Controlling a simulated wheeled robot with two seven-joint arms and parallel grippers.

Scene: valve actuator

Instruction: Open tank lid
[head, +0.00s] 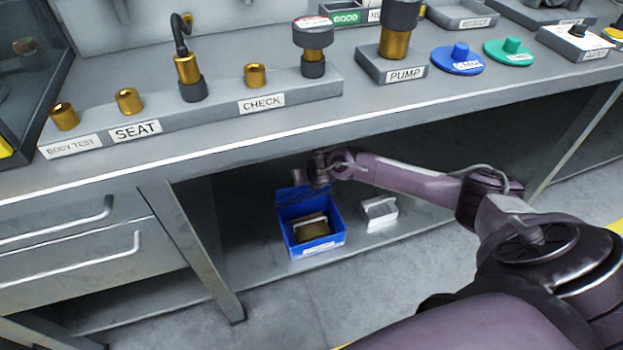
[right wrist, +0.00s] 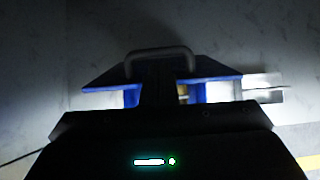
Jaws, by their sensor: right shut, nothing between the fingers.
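A dark, glass-sided tank with a grey frame (head: 62,95) stands at the left end of the bench, cut off by the picture edge. Its top and any lid are out of view. My right gripper (head: 298,177) is under the bench front, above the back of a blue bin (head: 321,243), far to the right of the tank and lower. It is shut and holds nothing. In the right wrist view the dark gripper body hides much of the blue bin (right wrist: 210,93). My left gripper is not in view.
Brass fittings stand on a grey rack (head: 205,125) labelled SEAT and CHECK. A PUMP block (head: 392,70), a blue disc (head: 456,66) and a green disc (head: 510,55) stand to the right. The bench front edge overhangs my right arm. A small light block (head: 379,212) sits beside the bin.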

